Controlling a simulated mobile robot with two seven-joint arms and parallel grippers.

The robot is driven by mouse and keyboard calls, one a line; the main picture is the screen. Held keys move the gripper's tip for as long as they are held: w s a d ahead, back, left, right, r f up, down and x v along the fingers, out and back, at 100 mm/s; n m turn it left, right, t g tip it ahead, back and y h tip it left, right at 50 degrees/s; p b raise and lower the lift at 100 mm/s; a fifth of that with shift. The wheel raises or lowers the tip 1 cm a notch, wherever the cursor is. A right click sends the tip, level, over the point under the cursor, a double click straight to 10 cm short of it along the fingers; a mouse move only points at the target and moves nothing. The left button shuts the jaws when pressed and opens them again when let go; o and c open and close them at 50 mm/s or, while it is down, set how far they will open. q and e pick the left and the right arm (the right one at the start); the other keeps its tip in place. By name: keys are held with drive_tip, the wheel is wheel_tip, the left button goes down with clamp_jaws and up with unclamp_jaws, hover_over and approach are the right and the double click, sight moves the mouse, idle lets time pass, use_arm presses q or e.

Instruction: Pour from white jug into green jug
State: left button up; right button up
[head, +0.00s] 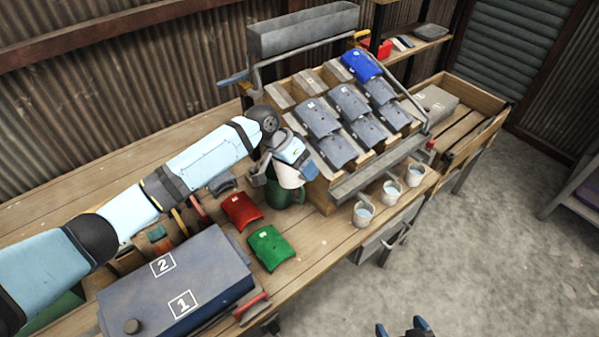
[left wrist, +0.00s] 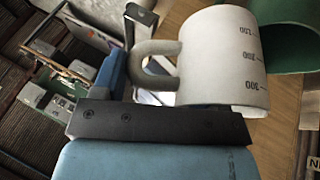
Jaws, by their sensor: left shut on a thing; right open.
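My left gripper (head: 272,172) is shut on the white jug (head: 290,178). The white jug's handle and measuring marks show in the left wrist view (left wrist: 222,62), with the handle between my fingers. The green jug (head: 283,196) stands on the bench just below the white jug in the head view. Part of the green jug shows behind the white jug in the left wrist view (left wrist: 290,40). The white jug hides part of it, and I cannot see either jug's contents. My right gripper (head: 405,329) is open and empty at the bottom edge, away from the bench.
A red piece (head: 240,211) and a green piece (head: 267,248) lie left of the green jug. A sloped rack (head: 322,190) with grey pieces and a blue one stands behind. Several small cups (head: 363,214) stand to the right. A blue box (head: 205,282) sits at the front left.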

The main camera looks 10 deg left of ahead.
use_arm(q)
drive_tip(key=shift+r, duration=0.3)
drive_tip(key=shift+r+g+h+p, duration=0.2)
drive_tip(key=shift+g+h+p, duration=0.1)
drive_tip(key=shift+p, duration=0.15)
drive_tip(key=shift+w+h, duration=0.1)
drive_tip(key=shift+h, duration=0.2)
drive_tip(key=shift+a+r+n+g, duration=0.1)
drive_tip(key=shift+r+n+g, duration=0.1)
drive_tip(key=shift+n+g, duration=0.15)
drive_tip(key=shift+h, duration=0.3)
drive_tip(key=shift+w, duration=0.1)
drive_tip(key=shift+w+a+r+g+h, duration=0.1)
drive_tip(key=shift+a+r+g+h, duration=0.15)
drive_tip(key=shift+g+h, duration=0.2)
